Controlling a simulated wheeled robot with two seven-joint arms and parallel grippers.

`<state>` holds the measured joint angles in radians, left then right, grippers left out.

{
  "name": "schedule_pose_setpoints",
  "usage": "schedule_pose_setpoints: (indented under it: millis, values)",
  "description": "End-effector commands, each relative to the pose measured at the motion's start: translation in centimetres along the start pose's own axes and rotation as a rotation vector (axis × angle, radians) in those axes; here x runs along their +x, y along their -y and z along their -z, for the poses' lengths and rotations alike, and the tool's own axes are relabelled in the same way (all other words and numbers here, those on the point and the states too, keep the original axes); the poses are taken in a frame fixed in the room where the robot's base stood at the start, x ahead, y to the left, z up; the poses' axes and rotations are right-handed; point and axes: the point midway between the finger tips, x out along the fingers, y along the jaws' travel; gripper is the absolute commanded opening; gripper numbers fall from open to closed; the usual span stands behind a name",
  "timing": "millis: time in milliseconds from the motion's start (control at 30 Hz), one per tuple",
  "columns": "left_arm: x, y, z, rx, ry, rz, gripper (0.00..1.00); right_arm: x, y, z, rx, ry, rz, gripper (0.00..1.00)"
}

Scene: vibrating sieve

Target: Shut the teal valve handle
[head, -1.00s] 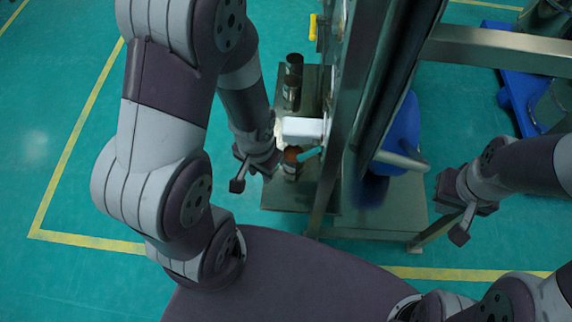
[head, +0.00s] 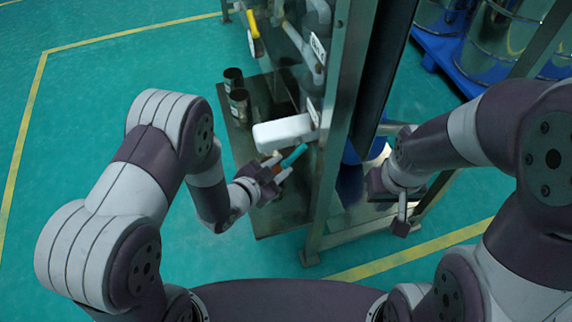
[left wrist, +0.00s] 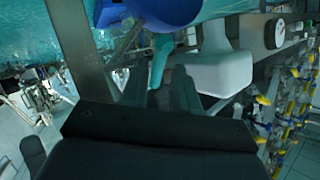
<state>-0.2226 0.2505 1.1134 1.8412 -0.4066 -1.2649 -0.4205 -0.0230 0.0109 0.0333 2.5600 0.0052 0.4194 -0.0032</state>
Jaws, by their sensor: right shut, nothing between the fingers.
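The teal valve handle (head: 293,156) sticks out below the white boxy outlet (head: 285,131) on the metal frame. My left gripper (head: 277,168) is open, close to the handle's near end. In the left wrist view the teal handle (left wrist: 160,58) stands just ahead of the gap between the two spread fingers (left wrist: 160,88); I cannot tell whether they touch it. The white outlet (left wrist: 218,70) is right of the fingers there. My right gripper (head: 392,197) is shut and empty, on the right side of the frame.
Two dark metal cups (head: 238,105) stand on the metal platform (head: 265,222) behind my left gripper. A steel post (head: 335,130) stands right of the handle. A yellow handle (head: 253,24) is further back. Steel drums (head: 500,45) on a blue pallet are at the back right.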

Motion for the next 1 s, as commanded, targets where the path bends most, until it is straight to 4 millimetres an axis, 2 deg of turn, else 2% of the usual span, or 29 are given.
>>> schedule_pose_setpoints:
  millis: [100, 200, 533, 600, 633, 867, 1000]
  values:
    - [2.4, -0.1, -0.2, 0.000, -0.002, 0.000, 0.29, 1.0, 0.0, -0.1, 0.000, 0.000, 0.000, 0.00]
    - [3.5, -0.1, -0.1, 0.000, 0.000, 0.000, 0.29, 1.3, 0.0, -0.1, 0.000, 0.000, 0.000, 0.00]
    - [4.0, 0.0, 0.0, -0.002, 0.002, 0.001, 0.29, 1.2, 0.0, -0.1, 0.000, 0.000, 0.000, 0.00]
    - [4.0, 0.0, 0.0, -0.002, 0.002, 0.001, 0.07, 1.2, 0.0, -0.1, 0.000, 0.000, 0.000, 0.00]
    - [4.0, 0.0, 0.0, -0.002, 0.002, 0.001, 0.00, 1.2, 0.0, -0.1, 0.000, 0.000, 0.000, 0.00]
    - [3.9, 0.1, 0.0, -0.001, 0.006, 0.000, 0.00, 1.1, 0.0, -0.1, 0.000, 0.000, 0.000, 0.00]
    - [3.7, 0.2, 0.3, 0.013, 0.027, -0.004, 0.00, 0.3, 0.0, 0.0, 0.000, 0.000, 0.000, 0.00]
